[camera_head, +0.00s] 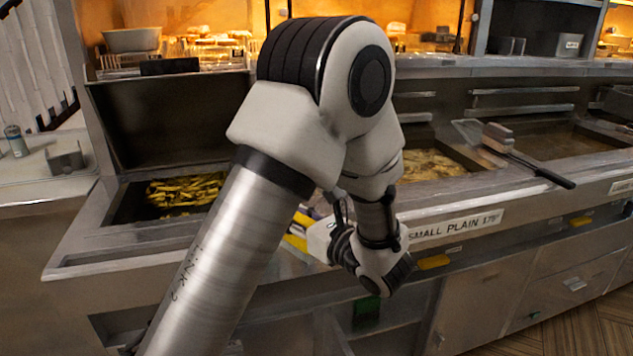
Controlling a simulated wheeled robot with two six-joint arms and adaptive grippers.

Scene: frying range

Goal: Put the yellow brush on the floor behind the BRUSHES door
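My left arm comes in from the lower left and bends across the middle of the view. Its wrist end is low in front of the fryers, with the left gripper (318,240) mostly hidden behind the arm, so its fingers cannot be made out. A yellow strip (296,241) shows just left of it, partly covered; I cannot tell whether it is the yellow brush or a fryer handle, or whether it is held. No BRUSHES lettering is readable. Below the wrist is a dark, apparently open cabinet space (395,325) with a dark green item (366,311) in it. My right gripper is not in view.
A fryer with yellow chips (185,193) is at left. A long-handled tool (540,168) lies across the right fryers, its black handle overhanging the front. Wooden floor (575,335) is clear at lower right.

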